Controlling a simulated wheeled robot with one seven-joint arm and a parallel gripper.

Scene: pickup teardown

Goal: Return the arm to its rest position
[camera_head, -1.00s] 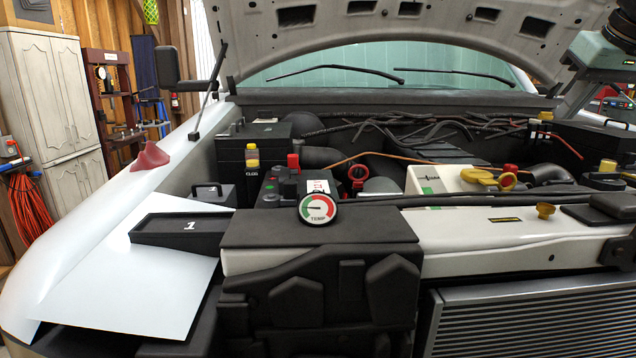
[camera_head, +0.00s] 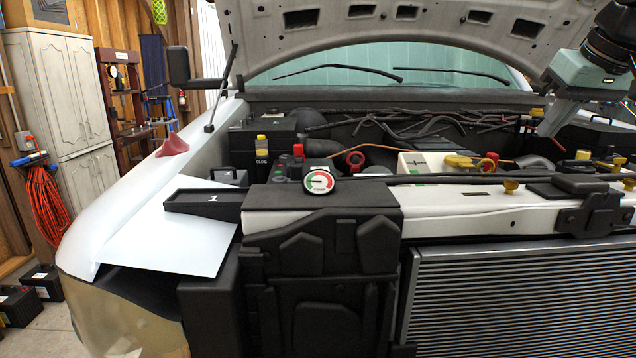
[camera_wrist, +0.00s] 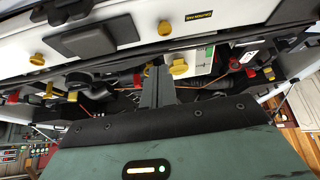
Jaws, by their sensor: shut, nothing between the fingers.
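My gripper (camera_head: 549,128) is at the upper right of the head view, below the raised hood and above the right side of the engine bay. Its teal body (camera_head: 580,75) shows under a black wrist joint. In the wrist view the grey fingers (camera_wrist: 158,76) are together and hold nothing. They point over the engine bay, with a yellow cap (camera_wrist: 179,67) and the pale reservoir (camera_wrist: 203,60) beyond them. The fingers look clear of these parts, though the exact gap is hard to tell.
The raised hood (camera_head: 400,38) hangs close above my arm. A black tray marked 1 (camera_head: 205,200) and a white sheet (camera_head: 170,245) lie on the left fender. A round gauge (camera_head: 318,181) stands at the front. Black batteries (camera_head: 18,303) sit on the floor at left.

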